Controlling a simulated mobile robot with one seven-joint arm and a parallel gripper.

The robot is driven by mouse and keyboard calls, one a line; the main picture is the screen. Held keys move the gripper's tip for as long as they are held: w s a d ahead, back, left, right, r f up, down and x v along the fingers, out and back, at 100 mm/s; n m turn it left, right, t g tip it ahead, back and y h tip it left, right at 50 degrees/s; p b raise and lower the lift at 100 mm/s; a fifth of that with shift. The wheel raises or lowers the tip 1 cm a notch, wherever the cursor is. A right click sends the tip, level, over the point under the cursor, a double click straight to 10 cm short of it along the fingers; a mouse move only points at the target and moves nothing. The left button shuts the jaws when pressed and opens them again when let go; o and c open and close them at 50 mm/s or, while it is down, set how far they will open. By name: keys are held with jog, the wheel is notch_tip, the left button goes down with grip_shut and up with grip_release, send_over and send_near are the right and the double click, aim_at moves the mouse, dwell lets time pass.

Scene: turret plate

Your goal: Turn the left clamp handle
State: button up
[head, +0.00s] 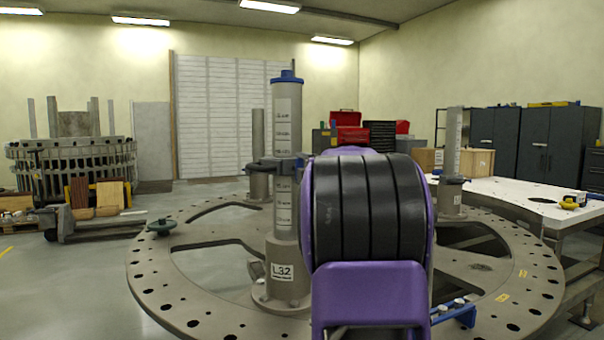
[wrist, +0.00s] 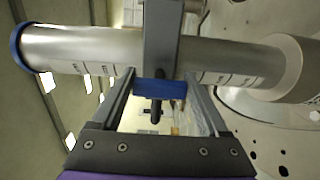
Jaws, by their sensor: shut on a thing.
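The near column (head: 284,220), grey with a blue cap and an "L32" label, stands upright on the round turret plate (head: 160,285). A dark clamp (head: 268,165) rings its middle; in the wrist view the grey clamp band (wrist: 162,35) crosses the column (wrist: 100,52). My gripper (wrist: 160,84) is at the clamp, its two fingers on either side of the left clamp handle (wrist: 165,89), a blue block with a black peg below it. The gripper is shut on this handle. In the head view my purple and black arm hides the gripper and part of the clamp.
Another column with a clamp (head: 453,150) stands at the right of the plate, and one more (head: 258,140) behind. A white-topped table (head: 530,200) is at the right.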

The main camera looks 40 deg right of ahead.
jog(key=shift+r, duration=0.1)
dwell(0.4)
jog(key=o, duration=1.2)
jog(key=shift+o, duration=0.2)
